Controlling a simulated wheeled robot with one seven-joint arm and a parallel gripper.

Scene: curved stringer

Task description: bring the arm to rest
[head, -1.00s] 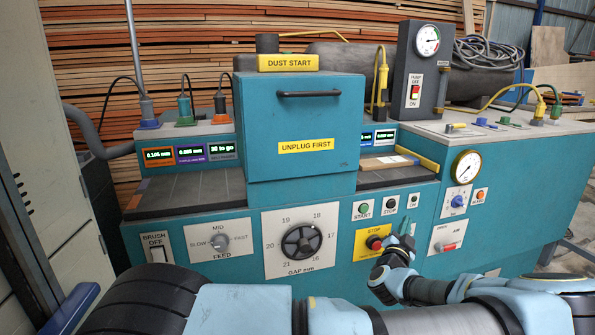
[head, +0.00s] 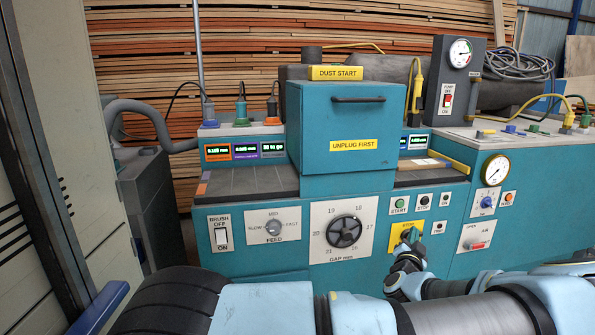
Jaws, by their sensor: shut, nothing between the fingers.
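My gripper (head: 411,237) is in the head view at the lower right of the middle. My arm reaches across the bottom of the view from the right.
The teal machine (head: 250,255) fills the middle, with a gap handwheel (head: 343,232), a feed knob (head: 273,227) and a brush switch (head: 222,236). START (head: 399,203) and other buttons sit just above my gripper. A pale cabinet (head: 70,150) stands at the left.

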